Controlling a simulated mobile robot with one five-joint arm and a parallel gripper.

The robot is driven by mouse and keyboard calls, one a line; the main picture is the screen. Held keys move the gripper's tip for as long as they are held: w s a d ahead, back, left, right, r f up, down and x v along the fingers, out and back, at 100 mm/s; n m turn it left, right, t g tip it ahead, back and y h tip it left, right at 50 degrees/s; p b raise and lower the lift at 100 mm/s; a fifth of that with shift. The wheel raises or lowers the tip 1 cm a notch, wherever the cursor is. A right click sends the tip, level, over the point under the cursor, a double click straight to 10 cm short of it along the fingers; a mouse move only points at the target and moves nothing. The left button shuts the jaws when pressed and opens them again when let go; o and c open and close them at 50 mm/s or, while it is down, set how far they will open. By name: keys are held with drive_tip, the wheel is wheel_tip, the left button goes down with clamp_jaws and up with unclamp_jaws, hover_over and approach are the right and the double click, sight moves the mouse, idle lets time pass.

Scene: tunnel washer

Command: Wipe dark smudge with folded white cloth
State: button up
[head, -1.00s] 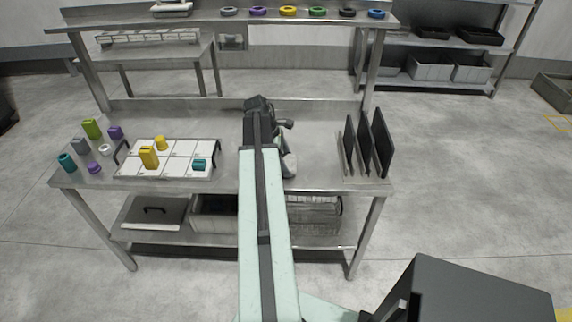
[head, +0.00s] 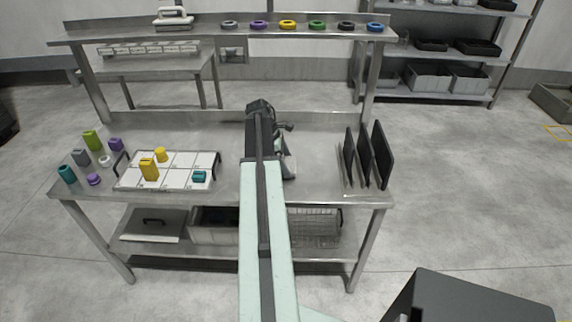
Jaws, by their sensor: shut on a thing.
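My gripper (head: 287,150) is over the middle of the steel workbench (head: 322,150), mostly hidden behind my own arm. It is shut on a pale piece that looks like the folded white cloth (head: 290,168), of which only a small part shows at the right of the arm. The cloth is low over the bench top; I cannot tell whether it touches it. I see no dark smudge; the arm covers part of the bench surface.
At left are a white gridded tray (head: 205,158) with yellow and teal pieces and several loose coloured pieces. At right, dark upright panels (head: 382,155) stand in a rack. Coloured rings line the upper shelf (head: 200,35). Bare bench lies on both sides of the arm.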

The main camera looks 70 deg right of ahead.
drive_tip(key=shift+w+d, duration=0.4)
drive_tip(key=shift+d, duration=0.65)
drive_tip(key=shift+w+d, duration=0.4)
drive_tip(key=shift+d, duration=0.65)
drive_tip(key=shift+w+d, duration=0.4)
drive_tip(key=shift+d, duration=0.65)
wheel_tip(320, 180, up, 6)
drive_tip(key=p, duration=0.6)
drive_tip(key=shift+r, duration=0.1)
wheel_tip(320, 180, up, 3)
drive_tip(key=p, duration=0.3)
